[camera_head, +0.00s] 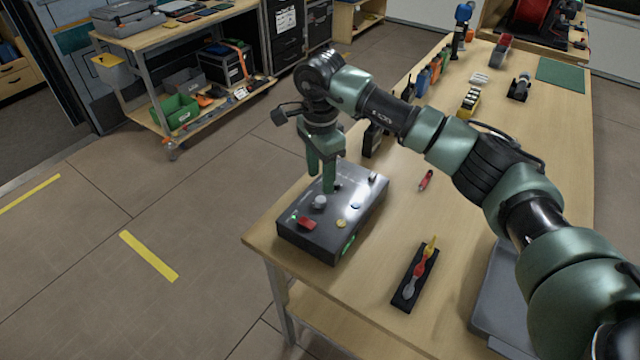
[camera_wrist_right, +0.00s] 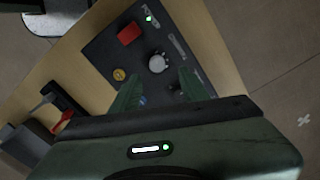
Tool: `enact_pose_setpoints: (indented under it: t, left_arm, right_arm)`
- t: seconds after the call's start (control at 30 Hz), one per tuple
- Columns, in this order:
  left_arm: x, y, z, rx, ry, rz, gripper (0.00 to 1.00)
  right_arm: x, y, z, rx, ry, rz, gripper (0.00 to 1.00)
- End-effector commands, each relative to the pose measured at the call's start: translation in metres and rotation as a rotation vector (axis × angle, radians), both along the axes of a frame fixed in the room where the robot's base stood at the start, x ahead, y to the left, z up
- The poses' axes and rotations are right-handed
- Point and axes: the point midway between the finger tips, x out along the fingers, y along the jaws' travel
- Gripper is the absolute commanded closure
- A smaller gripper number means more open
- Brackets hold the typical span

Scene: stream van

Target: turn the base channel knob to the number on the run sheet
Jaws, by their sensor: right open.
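The dark control box (camera_head: 345,238) sits at the near left corner of the wooden table. A light grey knob (camera_head: 320,202) is on its top, and it also shows in the right wrist view (camera_wrist_right: 157,64). I cannot read any number or pointer on it. My right gripper (camera_head: 323,178) is open and points down over the box, behind the grey knob in the head view. In the wrist view its two fingers (camera_wrist_right: 160,88) are apart, with the grey knob ahead between their lines. I cannot make out a run sheet. My left gripper is not in view.
A dark tray with coloured tools (camera_head: 408,290) lies to the right. The table (camera_head: 540,125) holds several items further back.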

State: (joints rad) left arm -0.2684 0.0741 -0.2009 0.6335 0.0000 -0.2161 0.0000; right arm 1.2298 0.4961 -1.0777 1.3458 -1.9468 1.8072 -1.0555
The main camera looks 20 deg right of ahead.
Motion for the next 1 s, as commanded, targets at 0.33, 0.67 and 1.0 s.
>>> enact_pose_setpoints:
  t: [0.33, 0.67, 1.0]
  left_arm:
    - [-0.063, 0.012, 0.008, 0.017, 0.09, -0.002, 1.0]
    - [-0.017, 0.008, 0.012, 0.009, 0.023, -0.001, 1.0]
    - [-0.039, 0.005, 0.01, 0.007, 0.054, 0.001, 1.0]
  right_arm:
    - [-0.001, 0.001, -0.052, 0.002, 0.004, -0.001, 0.55]
    - [0.0, 0.0, -0.062, 0.003, 0.0, 0.0, 0.55]
    - [0.0, 0.001, -0.062, 0.003, 0.0, -0.001, 1.0]
